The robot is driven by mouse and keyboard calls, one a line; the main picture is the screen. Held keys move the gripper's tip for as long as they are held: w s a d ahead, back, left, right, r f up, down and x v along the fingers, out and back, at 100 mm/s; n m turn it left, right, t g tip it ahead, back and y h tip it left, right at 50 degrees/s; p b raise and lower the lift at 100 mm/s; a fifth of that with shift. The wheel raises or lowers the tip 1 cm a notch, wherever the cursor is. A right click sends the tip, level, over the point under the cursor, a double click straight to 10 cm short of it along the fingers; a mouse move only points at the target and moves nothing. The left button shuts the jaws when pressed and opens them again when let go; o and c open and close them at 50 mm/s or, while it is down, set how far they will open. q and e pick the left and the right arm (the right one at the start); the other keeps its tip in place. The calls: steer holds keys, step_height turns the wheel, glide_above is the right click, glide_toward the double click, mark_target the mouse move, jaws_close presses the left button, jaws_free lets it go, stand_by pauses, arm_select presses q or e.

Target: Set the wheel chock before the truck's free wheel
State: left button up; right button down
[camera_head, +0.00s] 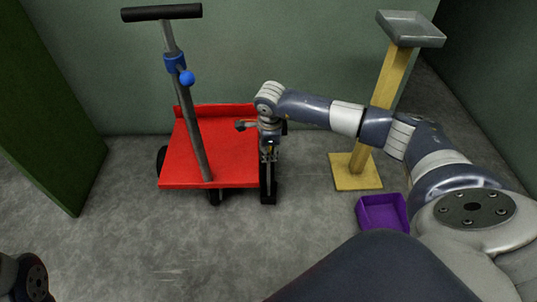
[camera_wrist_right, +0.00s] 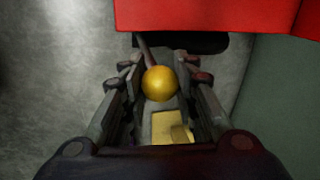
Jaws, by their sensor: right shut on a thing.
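The red truck (camera_head: 225,160) stands against the back wall, with a grey pole and black T-handle (camera_head: 160,12). One dark wheel (camera_head: 161,160) shows at its left side and another (camera_head: 215,197) under its front edge. My right gripper (camera_head: 268,192) points down beside the truck's front right corner. In the right wrist view, a gold ball knob (camera_wrist_right: 160,83) and a yellow block (camera_wrist_right: 168,127), apparently the wheel chock, sit between its fingers, and the gripper is shut on it. A black wheel (camera_wrist_right: 190,42) shows under the red deck just beyond the fingers. My left gripper is out of view.
A wooden post (camera_head: 388,80) with a grey tray (camera_head: 412,30) on top stands right of the truck. A purple bin (camera_head: 383,212) lies on the floor near my right arm. A green panel (camera_head: 45,110) stands at left. The floor in front of the truck is clear.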

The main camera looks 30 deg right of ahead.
steer(key=shift+w+r, duration=0.1)
steer(key=c, duration=1.2)
jaws_free()
